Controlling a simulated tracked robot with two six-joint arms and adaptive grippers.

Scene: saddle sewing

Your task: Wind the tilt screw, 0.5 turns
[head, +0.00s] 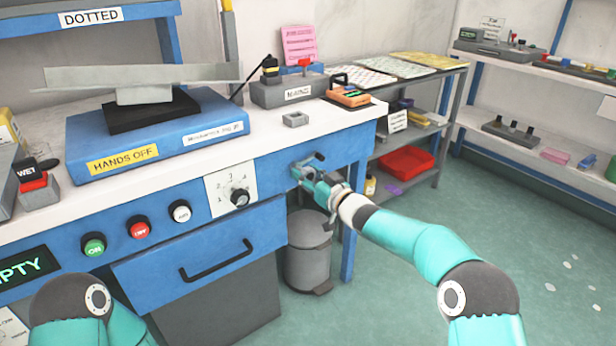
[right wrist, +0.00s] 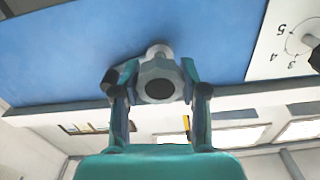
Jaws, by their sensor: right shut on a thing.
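The tilt screw (right wrist: 158,68) is a grey round piece with a dark centre, set on the blue front panel of the bench. In the head view my right gripper (head: 302,172) is at the right part of this panel, with a small crank-like piece (head: 314,157) showing just above it. In the right wrist view the two fingers of my right gripper (right wrist: 160,78) are on either side of the grey piece and shut on it. The fingers hide part of the screw. My left gripper is out of view; only part of my left arm shows at the bottom left.
A numbered dial (head: 240,197) and a drawer with a black handle (head: 216,262) are left of my right gripper. A grey bin (head: 309,255) stands below it. A blue machine base (head: 155,138) marked HANDS OFF carries a grey plate (head: 140,76) on the bench.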

